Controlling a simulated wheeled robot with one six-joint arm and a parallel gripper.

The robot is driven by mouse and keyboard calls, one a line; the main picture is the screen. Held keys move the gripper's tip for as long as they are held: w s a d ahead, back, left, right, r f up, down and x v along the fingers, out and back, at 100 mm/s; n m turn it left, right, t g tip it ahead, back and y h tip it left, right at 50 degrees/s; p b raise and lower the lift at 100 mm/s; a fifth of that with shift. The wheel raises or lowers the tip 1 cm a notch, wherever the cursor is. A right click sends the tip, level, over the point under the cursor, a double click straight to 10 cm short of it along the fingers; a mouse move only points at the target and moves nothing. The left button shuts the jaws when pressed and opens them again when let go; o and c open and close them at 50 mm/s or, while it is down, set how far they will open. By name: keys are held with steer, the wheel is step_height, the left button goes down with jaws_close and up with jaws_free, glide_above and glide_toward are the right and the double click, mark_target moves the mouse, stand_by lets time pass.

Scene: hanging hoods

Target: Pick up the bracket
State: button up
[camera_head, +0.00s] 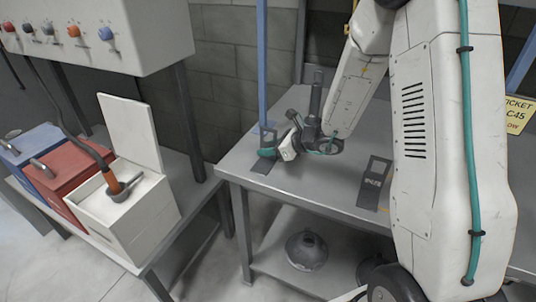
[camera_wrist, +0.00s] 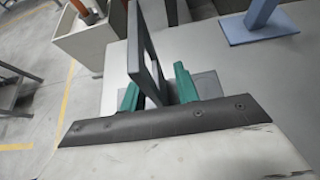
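The bracket (camera_head: 262,166) is a dark grey metal piece with a flat foot and an upright open frame. It stands on the grey metal table near its left end. In the wrist view the bracket's upright frame (camera_wrist: 134,45) rises between the two teal fingers. My gripper (camera_head: 268,151) is low over the table, at the bracket. In the wrist view my gripper (camera_wrist: 158,92) is open, with a finger on either side of the frame and a visible gap at the right finger. Contact at the left finger cannot be told.
A blue post (camera_head: 262,70) rises behind the gripper. A white open-lidded box (camera_head: 150,222), a red box (camera_head: 72,178) and a blue box stand on the left bench.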

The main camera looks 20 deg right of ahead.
steer(key=shift+c, duration=0.3)
jaws_close()
steer(key=shift+r, duration=0.15)
